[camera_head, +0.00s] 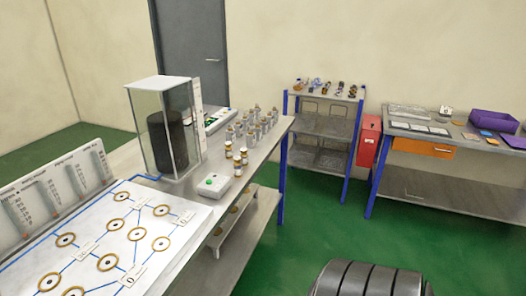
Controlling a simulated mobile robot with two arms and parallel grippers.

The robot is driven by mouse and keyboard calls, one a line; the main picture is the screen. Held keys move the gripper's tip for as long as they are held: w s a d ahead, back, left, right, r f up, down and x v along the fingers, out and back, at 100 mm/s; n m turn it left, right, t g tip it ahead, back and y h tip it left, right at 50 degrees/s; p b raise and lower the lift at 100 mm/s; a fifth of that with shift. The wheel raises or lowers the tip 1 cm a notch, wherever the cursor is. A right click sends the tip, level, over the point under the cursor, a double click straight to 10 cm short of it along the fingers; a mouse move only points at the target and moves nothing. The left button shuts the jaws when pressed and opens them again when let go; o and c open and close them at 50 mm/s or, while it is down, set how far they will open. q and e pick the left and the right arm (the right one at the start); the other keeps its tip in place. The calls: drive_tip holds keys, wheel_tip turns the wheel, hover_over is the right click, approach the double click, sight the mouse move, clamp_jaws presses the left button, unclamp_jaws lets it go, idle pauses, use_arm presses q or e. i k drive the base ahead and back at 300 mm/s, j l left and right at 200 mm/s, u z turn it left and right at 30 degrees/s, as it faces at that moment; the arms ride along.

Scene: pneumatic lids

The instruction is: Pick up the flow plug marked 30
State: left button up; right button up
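Several small silvery cylinders (257,127) stand upright in a group on the grey table on the left. A few more with orange-brown bands (237,162) stand closer, behind a small white box with a green button (213,184). No number 30 is readable on any of them, so I cannot tell which is the flow plug marked 30.
A glass case (180,128) with a dark cylinder stands on the left table. A white panel (112,240) with brass rings and blue lines lies nearer. A shelf rack (322,127) and another bench (462,200) stand along the wall. Green floor (310,235) is open between them.

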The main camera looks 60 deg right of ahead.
sight(238, 164)
drive_tip(key=z, duration=1.7)
drive_tip(key=i+l+u, duration=0.2)
drive_tip(key=k+j, duration=0.05)
drive_tip(key=k, duration=0.05)
